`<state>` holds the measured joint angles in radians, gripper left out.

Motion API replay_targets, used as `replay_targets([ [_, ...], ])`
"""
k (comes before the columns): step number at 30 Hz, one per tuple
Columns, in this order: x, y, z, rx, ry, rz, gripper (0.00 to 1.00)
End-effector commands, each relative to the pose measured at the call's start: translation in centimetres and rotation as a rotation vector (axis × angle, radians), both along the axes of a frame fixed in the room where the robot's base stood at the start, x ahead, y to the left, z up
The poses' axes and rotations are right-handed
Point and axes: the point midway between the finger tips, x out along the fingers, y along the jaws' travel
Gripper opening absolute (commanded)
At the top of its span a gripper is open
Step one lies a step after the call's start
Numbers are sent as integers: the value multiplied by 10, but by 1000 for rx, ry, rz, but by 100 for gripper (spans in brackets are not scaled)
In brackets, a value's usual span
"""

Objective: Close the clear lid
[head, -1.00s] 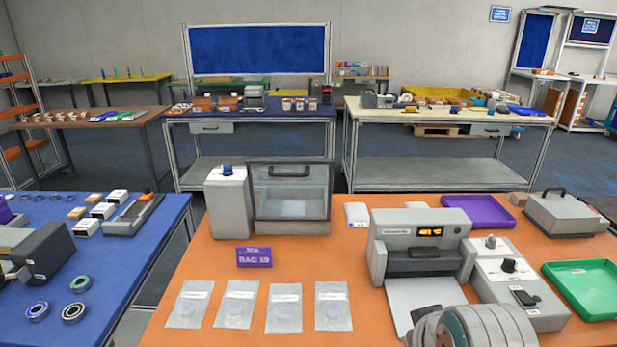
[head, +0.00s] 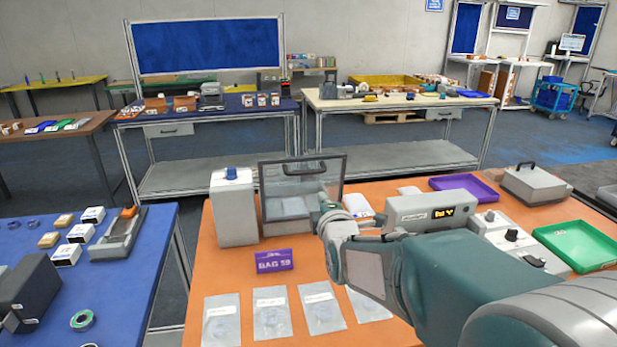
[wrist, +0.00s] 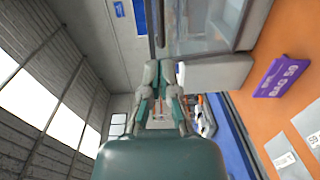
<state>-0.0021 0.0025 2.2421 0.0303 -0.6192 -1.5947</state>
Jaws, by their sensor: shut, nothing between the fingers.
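The clear lid (head: 275,180) has a dark frame and a dark handle (head: 305,168) along its top. It stands steeply raised on a grey box at the back left of the orange table. In the wrist view, which is turned sideways, the lid (wrist: 205,25) shows at the top, with its dark handle (wrist: 160,22) just beyond my fingertips. My gripper (head: 326,198) is shut and empty, in front of the lid's right part in the head view. Its fingers (wrist: 165,68) also show in the wrist view. I cannot tell whether they touch the lid.
A grey block (head: 233,208) with a blue knob stands left of the lid. A purple BAG 59 sign (head: 273,260) and several clear bags (head: 271,312) lie in front. A printer-like machine (head: 420,211), purple tray (head: 463,187) and green tray (head: 577,245) are on the right.

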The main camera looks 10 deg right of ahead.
Motion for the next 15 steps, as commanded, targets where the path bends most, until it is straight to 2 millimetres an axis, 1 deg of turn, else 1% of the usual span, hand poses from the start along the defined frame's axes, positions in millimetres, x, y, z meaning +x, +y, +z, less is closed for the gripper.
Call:
replay_targets([
  [1, 9, 3, -1, -1, 2, 2, 0],
  [4, 26, 6, -3, -3, 3, 2, 0],
  [15, 90, 4, -7, -1, 2, 2, 0],
])
